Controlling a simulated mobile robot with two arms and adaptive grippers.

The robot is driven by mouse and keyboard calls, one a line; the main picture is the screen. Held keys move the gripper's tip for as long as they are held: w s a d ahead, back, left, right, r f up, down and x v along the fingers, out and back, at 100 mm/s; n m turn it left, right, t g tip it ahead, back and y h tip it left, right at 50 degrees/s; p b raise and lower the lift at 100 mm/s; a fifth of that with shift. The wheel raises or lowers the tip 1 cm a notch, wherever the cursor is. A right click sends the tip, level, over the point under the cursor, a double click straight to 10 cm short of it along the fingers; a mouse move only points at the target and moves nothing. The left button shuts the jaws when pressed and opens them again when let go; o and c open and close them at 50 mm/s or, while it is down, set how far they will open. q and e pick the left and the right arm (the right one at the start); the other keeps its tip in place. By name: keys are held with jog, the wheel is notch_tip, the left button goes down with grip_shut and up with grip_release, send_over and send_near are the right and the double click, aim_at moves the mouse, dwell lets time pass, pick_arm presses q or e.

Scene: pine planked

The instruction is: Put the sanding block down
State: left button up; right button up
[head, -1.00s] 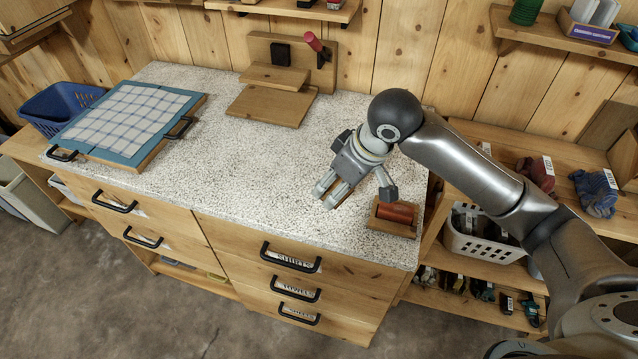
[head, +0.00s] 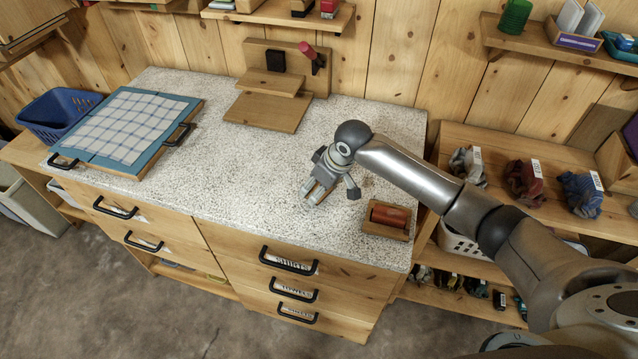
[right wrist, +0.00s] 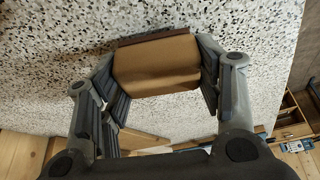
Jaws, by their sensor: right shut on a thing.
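The sanding block, a brown block with a tan face (right wrist: 157,65), is between the fingers of my right gripper (right wrist: 155,85) in the right wrist view. The fingers are shut on its two sides. In the head view my right gripper (head: 315,193) points down at the front right part of the speckled worktop (head: 225,185), with only a little of the block showing between the fingers. I cannot tell whether the block touches the worktop. My left gripper is not in view.
A wooden tray with a red cylinder (head: 390,216) sits just right of my gripper. A wooden stand (head: 265,110) is at the back. A blue-framed board with checked cloth (head: 125,130) lies at the left. The worktop's middle is clear. Open shelves (head: 510,235) stand at the right.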

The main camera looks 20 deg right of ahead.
jog(key=shift+f, duration=0.35)
jog(key=shift+f, duration=0.1)
jog(key=o, duration=0.9)
jog(key=b+v, duration=0.1)
jog(key=v, duration=1.1)
jog(key=shift+s+b, duration=0.1)
jog(key=shift+b, duration=0.25)
